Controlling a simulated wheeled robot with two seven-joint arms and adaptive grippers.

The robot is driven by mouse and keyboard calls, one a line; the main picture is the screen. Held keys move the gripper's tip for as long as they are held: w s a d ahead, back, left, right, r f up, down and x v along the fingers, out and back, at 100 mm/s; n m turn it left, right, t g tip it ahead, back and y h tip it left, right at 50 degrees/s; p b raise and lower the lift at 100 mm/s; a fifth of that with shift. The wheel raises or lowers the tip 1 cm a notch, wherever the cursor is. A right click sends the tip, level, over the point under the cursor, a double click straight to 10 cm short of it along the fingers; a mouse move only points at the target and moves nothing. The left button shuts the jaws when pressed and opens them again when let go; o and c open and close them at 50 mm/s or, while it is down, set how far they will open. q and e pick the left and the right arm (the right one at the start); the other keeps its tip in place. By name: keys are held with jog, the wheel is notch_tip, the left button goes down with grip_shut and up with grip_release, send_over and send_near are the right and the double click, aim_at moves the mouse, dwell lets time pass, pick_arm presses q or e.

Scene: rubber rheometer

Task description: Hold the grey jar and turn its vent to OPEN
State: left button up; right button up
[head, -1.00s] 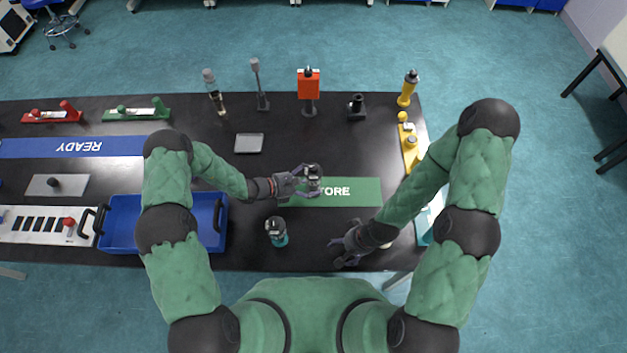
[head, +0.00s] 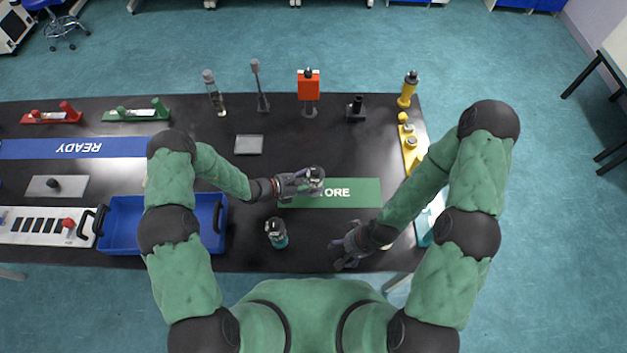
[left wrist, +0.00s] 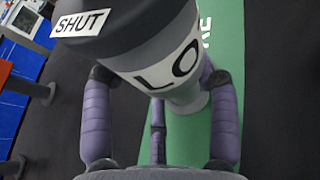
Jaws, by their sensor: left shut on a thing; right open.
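The grey jar (head: 316,174) stands at the left part of the green STORE mat (head: 350,193). My left gripper (head: 311,183) is shut around it, its fingers partly hiding it. In the left wrist view the grey jar (left wrist: 155,52) shows a white band with the letters "LO" and a dark top with a "SHUT" label (left wrist: 79,22). I cannot tell whether its base touches the mat. My right gripper (head: 345,256) is open and empty, low over the front of the table, to the right of a teal jar.
The teal jar (head: 278,236) with a dark top stands in front of the mat. A blue bin (head: 130,245) lies left. A small grey tray (head: 249,145), an orange device (head: 308,86) and a yellow fixture (head: 411,150) stand farther back.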

dwell(0.8)
pick_arm(q)
jog(key=o, duration=1.6)
jog(key=shift+o, duration=0.2)
jog(key=v, duration=1.2)
